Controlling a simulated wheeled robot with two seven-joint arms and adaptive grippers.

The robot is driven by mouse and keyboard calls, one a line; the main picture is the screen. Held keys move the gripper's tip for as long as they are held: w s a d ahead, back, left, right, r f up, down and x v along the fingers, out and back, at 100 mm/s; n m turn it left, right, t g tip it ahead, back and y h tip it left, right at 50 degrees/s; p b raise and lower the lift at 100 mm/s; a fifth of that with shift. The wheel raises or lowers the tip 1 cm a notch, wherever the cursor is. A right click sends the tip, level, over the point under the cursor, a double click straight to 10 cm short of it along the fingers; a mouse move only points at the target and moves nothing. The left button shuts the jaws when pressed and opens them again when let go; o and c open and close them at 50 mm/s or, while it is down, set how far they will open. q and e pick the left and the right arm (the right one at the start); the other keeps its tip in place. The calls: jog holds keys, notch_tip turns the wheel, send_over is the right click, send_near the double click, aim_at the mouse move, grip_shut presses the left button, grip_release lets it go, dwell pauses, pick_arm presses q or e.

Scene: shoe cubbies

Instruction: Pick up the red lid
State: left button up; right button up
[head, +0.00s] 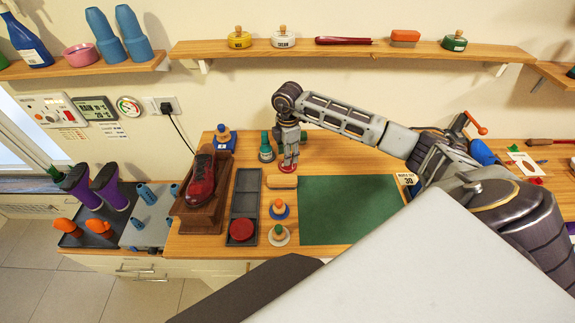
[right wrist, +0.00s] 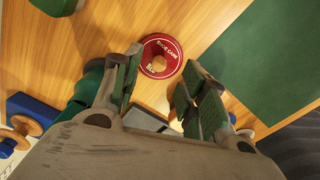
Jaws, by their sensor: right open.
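The red lid (right wrist: 152,67) lies flat on the wooden bench in the right wrist view, with white lettering and a round knob at its middle. My right gripper (right wrist: 163,88) is open and empty, its two green-padded fingers spread just short of the lid, one toward each side of it. In the head view my right gripper (head: 290,164) points down over the bench behind the wooden brush, and there it largely hides the lid. My left gripper is not in the head view.
A green bottle (head: 265,152) stands close left of the gripper. A long grey tray (head: 246,205) holds a round red tin (head: 241,229). Two knobbed pieces stand beside it. The green mat (head: 350,215) is clear. A red shoe (head: 201,180) sits on a wooden stand.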

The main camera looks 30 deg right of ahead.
jog(key=shift+f+p, duration=0.35)
jog(key=shift+f, duration=1.65)
jog(key=shift+c, duration=0.3)
jog(key=shift+w, duration=0.1)
jog(key=c, duration=0.8)
